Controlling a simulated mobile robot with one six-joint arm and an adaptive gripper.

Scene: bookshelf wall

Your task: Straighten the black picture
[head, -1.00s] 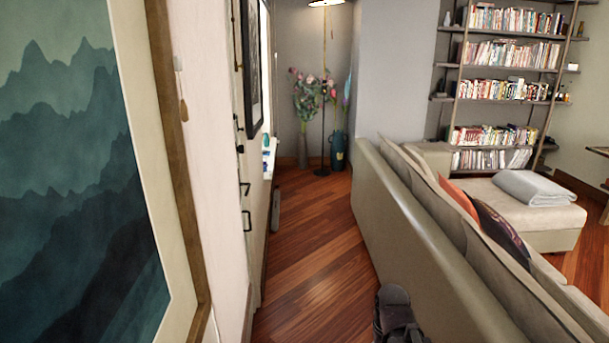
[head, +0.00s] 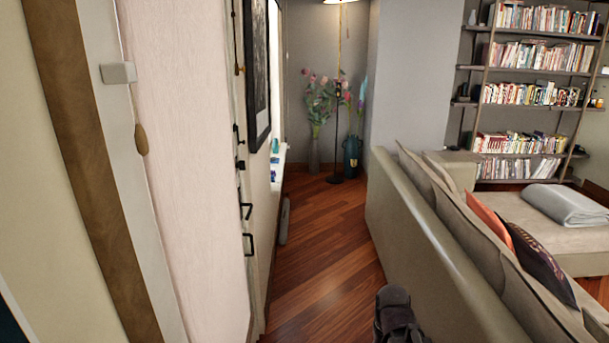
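The black picture (head: 259,72), in a black frame around a dark print, hangs on the left wall ahead in the head view. I see it at a steep angle, and its top is cut off by the picture edge. I cannot tell how far it is tilted. A dark part of my arm shows at the bottom edge, well short of the picture. No gripper fingers show.
Door handles (head: 247,211) stick out from the left side. A sofa (head: 425,240) bounds the right. Clear wooden floor (head: 315,250) runs between, towards a lamp and flower vases (head: 315,150).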

